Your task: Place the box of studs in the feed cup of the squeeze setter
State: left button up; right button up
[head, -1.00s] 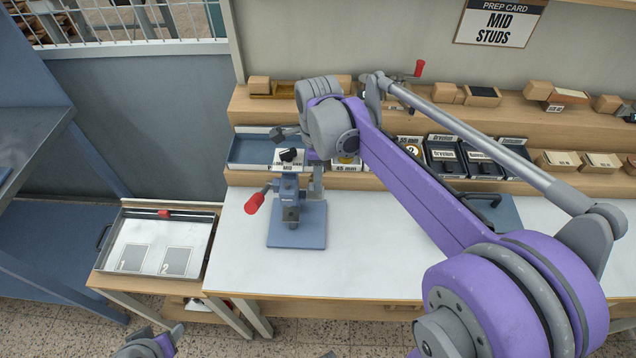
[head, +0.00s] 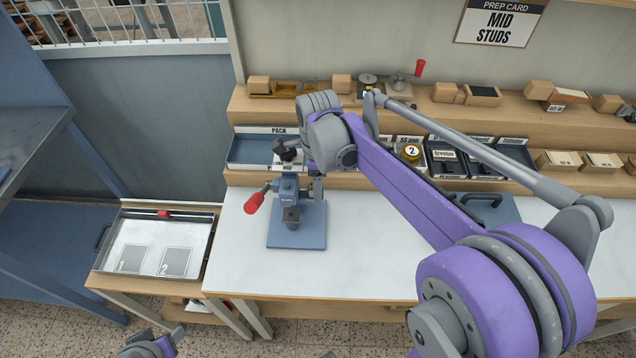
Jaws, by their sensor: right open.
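The squeeze setter (head: 290,207) is a blue press with a red-tipped lever, upright on a blue base plate on the white bench top. A small white label reading MID (head: 287,168) shows by its head; I cannot tell whether it belongs to the box of studs. The feed cup cannot be made out apart from the dark parts at the setter's top. My right gripper (head: 317,188) hangs just right of the setter's head, partly hidden by my purple arm. It is open, and I see nothing in it.
A blue tray (head: 250,148) marked PACK stands behind the setter. A tray with two numbered plates (head: 190,235) is at left. The bench front is clear.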

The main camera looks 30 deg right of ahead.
jog(key=shift+r, duration=0.1)
notch_tip(320, 180, up, 12)
jog(key=p, duration=0.1)
dwell(0.4)
